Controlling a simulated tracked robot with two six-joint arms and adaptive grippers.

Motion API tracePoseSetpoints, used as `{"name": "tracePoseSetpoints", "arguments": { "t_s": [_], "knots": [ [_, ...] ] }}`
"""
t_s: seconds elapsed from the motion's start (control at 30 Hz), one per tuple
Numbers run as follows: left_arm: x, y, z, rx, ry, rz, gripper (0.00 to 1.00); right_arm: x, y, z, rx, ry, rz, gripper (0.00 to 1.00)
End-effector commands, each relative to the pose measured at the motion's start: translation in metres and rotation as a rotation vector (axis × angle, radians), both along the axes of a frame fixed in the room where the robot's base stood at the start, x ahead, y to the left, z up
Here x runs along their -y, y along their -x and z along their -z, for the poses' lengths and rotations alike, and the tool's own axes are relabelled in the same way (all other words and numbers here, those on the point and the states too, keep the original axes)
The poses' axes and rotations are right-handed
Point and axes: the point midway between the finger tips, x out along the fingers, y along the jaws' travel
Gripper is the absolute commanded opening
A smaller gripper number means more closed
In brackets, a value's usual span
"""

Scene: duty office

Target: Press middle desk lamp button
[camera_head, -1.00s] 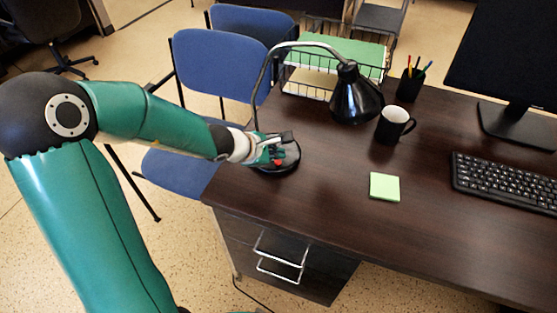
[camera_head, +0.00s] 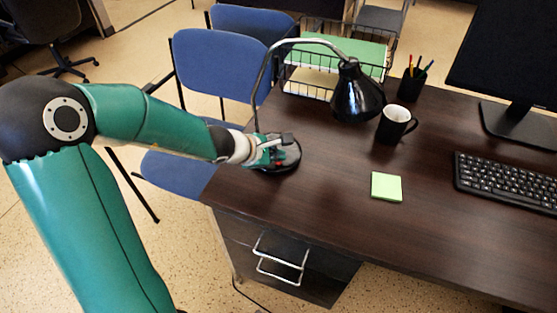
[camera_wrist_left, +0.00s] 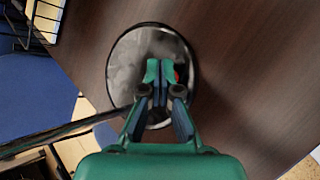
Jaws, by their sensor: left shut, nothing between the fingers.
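The black desk lamp stands near the desk's left edge, with its shade (camera_head: 356,92) hanging from a curved grey neck (camera_head: 262,80). Its round dark base (camera_head: 290,164) sits on the desk and shows as a shiny disc in the left wrist view (camera_wrist_left: 125,60). My left gripper (camera_head: 284,152) is shut and empty over the base, fingers toward its middle. In the left wrist view its fingertips (camera_wrist_left: 160,70) are together over the disc. A red spot (camera_wrist_left: 180,73) shows just right of the fingertips; the other buttons are hidden or too small to tell. Whether the fingertips touch the base I cannot tell.
A black mug (camera_head: 396,124), a green note pad (camera_head: 386,187), a keyboard (camera_head: 508,180) and a monitor (camera_head: 515,60) are on the dark desk (camera_head: 330,215). A wire tray (camera_head: 310,82) and pen cup (camera_head: 411,84) stand behind. A blue chair (camera_head: 215,75) is at the left.

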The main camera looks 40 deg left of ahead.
Motion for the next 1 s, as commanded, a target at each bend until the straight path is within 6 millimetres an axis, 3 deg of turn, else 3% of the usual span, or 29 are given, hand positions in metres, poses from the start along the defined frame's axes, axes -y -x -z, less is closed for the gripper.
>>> {"name": "tracePoseSetpoints", "arguments": {
  "t_s": [0.37, 0.7, 1.0],
  "knots": [
    [0.000, 0.000, 0.002, 0.000, -0.001, 0.001, 0.00, 0.000, 0.000, 0.003, 0.000, 0.000, 0.000, 0.40],
    [0.000, 0.000, -0.011, 0.000, -0.001, 0.001, 0.00, 0.000, 0.000, -0.009, 0.000, 0.000, 0.000, 0.40],
    [0.000, 0.000, -0.011, 0.000, -0.001, 0.001, 0.00, 0.000, 0.000, -0.009, 0.000, 0.000, 0.000, 0.40]
  ]
}}
